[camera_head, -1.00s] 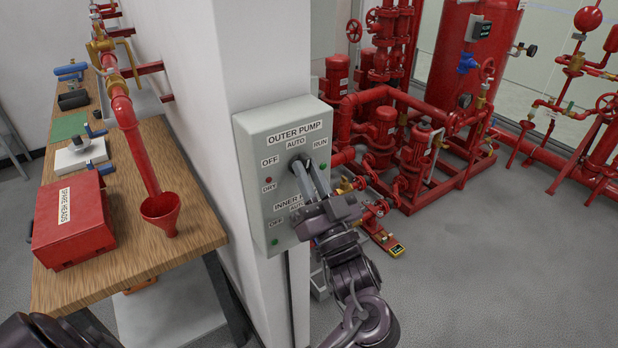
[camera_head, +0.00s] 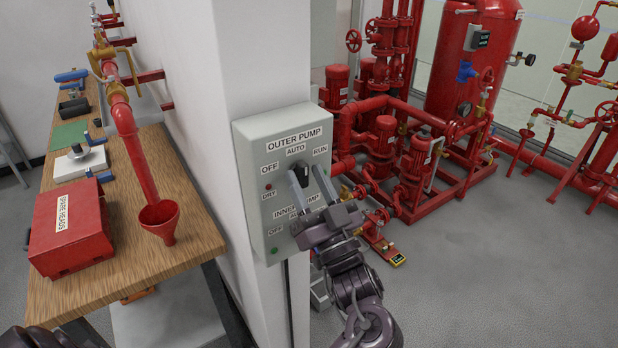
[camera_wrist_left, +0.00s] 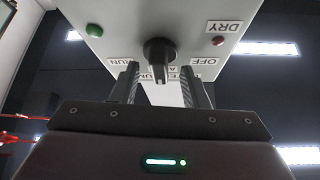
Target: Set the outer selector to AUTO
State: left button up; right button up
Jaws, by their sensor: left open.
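The grey control box (camera_head: 258,135) on the white pillar carries the OUTER PUMP panel, with labels OFF, AUTO and RUN. Its black selector knob (camera_head: 303,168) shows between my fingers. In the left wrist view, which sees the panel upside down, the knob (camera_wrist_left: 158,48) has its handle pointing along the middle, toward the AUTO label it partly covers. My left gripper (camera_head: 306,174) is open, one finger on each side of the knob; the wrist view shows gaps beside it (camera_wrist_left: 158,72). The lower INNER PUMP selector is hidden behind my gripper. My right gripper is not in view.
A wooden bench (camera_head: 120,265) on the left holds a red SPARE HEADS box (camera_head: 70,232) and a red funnel pipe (camera_head: 160,215). Red pumps and pipes (camera_head: 385,150) stand behind the box at right. The grey floor (camera_head: 500,280) at right is clear.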

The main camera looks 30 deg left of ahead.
pick_arm(q)
jog(key=b+v, duration=0.1)
jog(key=v, duration=0.5)
jog(key=shift+b, duration=0.3)
jog(key=shift+d, duration=0.1)
jog(key=shift+m+t+h, duration=0.3)
jog(key=p+x, duration=0.3)
jog(key=x, duration=0.3)
jog(key=shift+w+r, duration=0.1)
jog(key=shift+r, duration=0.25)
jog(key=shift+f, duration=0.1)
jog(key=shift+f+m, duration=0.1)
jog(key=shift+m, duration=0.2)
